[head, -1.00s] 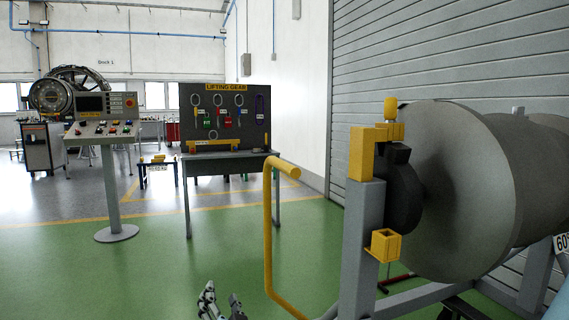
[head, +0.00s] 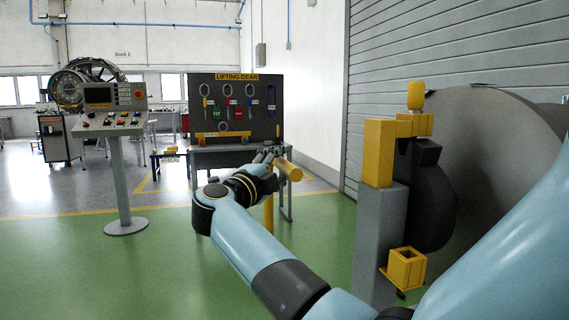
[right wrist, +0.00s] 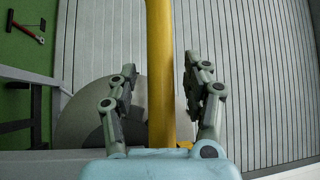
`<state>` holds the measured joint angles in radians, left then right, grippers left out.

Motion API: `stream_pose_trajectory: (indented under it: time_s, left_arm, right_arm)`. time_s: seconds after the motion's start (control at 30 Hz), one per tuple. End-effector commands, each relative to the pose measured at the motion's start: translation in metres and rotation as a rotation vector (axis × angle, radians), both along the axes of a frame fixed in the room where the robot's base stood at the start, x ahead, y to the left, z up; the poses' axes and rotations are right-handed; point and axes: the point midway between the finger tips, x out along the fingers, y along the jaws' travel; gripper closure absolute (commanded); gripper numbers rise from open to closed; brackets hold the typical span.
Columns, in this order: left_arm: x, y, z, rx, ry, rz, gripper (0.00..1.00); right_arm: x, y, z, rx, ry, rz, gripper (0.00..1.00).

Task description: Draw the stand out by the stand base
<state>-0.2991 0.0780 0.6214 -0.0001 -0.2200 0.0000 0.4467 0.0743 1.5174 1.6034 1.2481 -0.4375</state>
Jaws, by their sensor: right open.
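The stand shows as a grey upright post (head: 378,235) with a yellow block on top and a large grey drum (head: 480,140) behind it. Its low base is hidden by my arm in the head view. A yellow bent handle bar (head: 288,170) stands left of the post. My right gripper (head: 268,155) is at the upper part of this bar. In the right wrist view the yellow bar (right wrist: 159,65) runs upright between the spread fingers of my open right gripper (right wrist: 162,75), with gaps on both sides. My left gripper is not in view.
A control console (head: 118,175) stands at the left, and a lifting gear board (head: 235,110) stands on a bench behind the handle. A grey shutter wall (head: 420,50) runs along the right. Green floor (head: 80,270) is clear at the left.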

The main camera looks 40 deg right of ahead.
Motion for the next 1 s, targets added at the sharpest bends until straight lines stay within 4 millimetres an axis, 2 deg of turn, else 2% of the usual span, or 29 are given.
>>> stream_pose_trajectory:
  time_s: [0.13,0.4,0.8,1.0]
  left_arm:
    - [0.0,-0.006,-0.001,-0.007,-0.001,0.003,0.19]
    - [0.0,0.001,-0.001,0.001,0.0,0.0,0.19]
    - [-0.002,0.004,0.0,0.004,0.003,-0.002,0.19]
    - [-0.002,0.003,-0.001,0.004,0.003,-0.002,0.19]
  right_arm:
    - [-0.001,-0.005,0.001,0.0,0.0,0.0,0.51]
    - [-0.001,-0.005,0.002,0.0,0.001,0.0,0.51]
    - [-0.001,-0.005,0.001,0.0,0.002,0.0,1.0]
    - [-0.001,-0.005,0.0,0.001,0.003,-0.001,1.0]
